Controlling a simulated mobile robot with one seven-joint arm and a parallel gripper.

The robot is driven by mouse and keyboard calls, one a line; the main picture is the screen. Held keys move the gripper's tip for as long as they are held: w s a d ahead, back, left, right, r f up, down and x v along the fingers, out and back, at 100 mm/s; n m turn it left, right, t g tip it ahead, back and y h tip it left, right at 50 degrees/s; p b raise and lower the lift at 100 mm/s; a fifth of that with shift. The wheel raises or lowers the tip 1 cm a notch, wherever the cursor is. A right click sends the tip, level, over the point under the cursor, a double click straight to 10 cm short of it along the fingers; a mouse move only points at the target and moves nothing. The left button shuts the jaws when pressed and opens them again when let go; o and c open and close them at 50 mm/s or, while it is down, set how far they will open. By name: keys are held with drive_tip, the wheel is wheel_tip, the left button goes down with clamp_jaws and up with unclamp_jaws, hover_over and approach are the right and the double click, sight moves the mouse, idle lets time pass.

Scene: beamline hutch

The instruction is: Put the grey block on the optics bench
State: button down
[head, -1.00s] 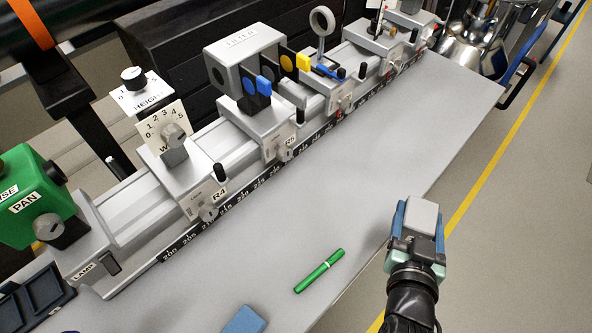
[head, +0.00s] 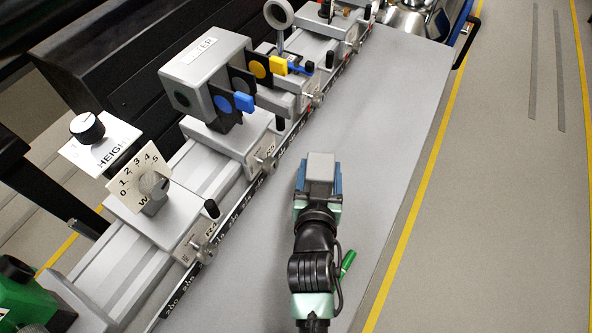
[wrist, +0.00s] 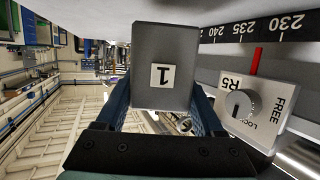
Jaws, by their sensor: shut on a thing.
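My gripper (head: 319,176) is shut on the grey block (head: 321,165), which sits between its blue fingers. In the wrist view the grey block (wrist: 165,67) fills the middle, with a white label marked "1" on its face. The optics bench (head: 395,130) is the long grey top running from bottom left to upper right. In the head view the block is over the bare bench top, to the right of the rail. I cannot tell whether the block touches the surface. The far side of the block is hidden.
A scaled rail (head: 232,210) with several carriers runs along the left, including a filter box (head: 205,70) and a knob marked W (head: 152,185). A green pen (head: 347,262) lies partly behind my arm. Bare bench top lies ahead and right of my gripper.

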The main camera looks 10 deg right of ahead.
drive_tip(key=shift+w+a+f, duration=0.55)
drive_tip(key=shift+w+a, duration=0.1)
drive_tip(key=shift+a, duration=0.2)
drive_tip(key=shift+w+a+f+b, duration=0.4)
drive_tip(key=shift+w+a+f, duration=0.05)
drive_tip(key=shift+a+f, duration=0.15)
drive_tip(key=shift+w+a+f+b, duration=0.4)
drive_tip(key=shift+a+f, duration=0.05)
drive_tip(key=shift+a, duration=0.15)
drive_tip(key=shift+f, duration=0.15)
unclamp_jaws()
drive_tip(key=shift+s+r, duration=0.15)
drive_tip(key=shift+r, duration=0.05)
drive_tip(key=b+v, duration=0.1)
drive_tip(key=v, duration=1)
drive_tip(key=shift+s+a, duration=0.15)
drive_tip(key=shift+s, duration=0.25)
